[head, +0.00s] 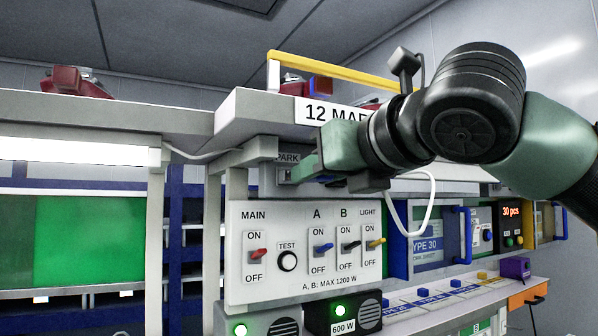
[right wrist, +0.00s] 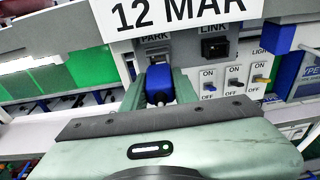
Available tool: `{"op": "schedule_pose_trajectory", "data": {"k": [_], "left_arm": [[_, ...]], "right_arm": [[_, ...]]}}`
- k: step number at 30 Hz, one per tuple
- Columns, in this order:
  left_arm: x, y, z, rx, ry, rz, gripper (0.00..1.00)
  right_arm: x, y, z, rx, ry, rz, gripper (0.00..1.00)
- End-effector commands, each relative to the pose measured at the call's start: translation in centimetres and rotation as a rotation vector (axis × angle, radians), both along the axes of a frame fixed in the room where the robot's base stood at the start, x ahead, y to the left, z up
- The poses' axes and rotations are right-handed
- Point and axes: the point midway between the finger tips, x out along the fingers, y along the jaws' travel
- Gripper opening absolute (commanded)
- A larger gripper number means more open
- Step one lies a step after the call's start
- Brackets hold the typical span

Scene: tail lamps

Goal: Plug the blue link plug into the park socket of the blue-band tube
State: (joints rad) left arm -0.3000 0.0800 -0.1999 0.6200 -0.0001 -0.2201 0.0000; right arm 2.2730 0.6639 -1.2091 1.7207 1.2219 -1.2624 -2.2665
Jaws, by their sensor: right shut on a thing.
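The blue link plug (right wrist: 158,86) sits between the fingers of my right gripper (right wrist: 160,78), which is shut on it. The plug is directly in front of the PARK socket block (right wrist: 155,54), below its PARK label. The wrist view does not show clearly whether it is inside the socket or just short of it. The LINK socket (right wrist: 214,47) to its right is dark and has no plug in it. I cannot make out a blue band on a tube. My left gripper is not in view.
A switch panel (head: 300,283) with MAIN, A, B and LIGHT switches lies just below the gripper. A shelf edge with a "12 MAR" sign (head: 322,112) is close above. A white cable (head: 428,212) loops down to the right. A lit tube (head: 80,151) is at left.

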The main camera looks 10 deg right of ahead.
Motion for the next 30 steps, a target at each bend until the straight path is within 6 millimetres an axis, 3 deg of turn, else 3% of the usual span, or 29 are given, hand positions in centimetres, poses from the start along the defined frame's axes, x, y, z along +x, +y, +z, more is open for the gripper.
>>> {"op": "schedule_pose_trajectory", "data": {"k": [15, 30], "left_arm": [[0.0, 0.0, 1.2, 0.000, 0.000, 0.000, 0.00], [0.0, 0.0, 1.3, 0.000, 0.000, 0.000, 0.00]], "right_arm": [[1.6, 0.7, 0.1, 0.000, 0.000, 0.002, 0.00], [1.7, 0.7, 0.0, 0.000, 0.000, 0.001, 0.00]]}}
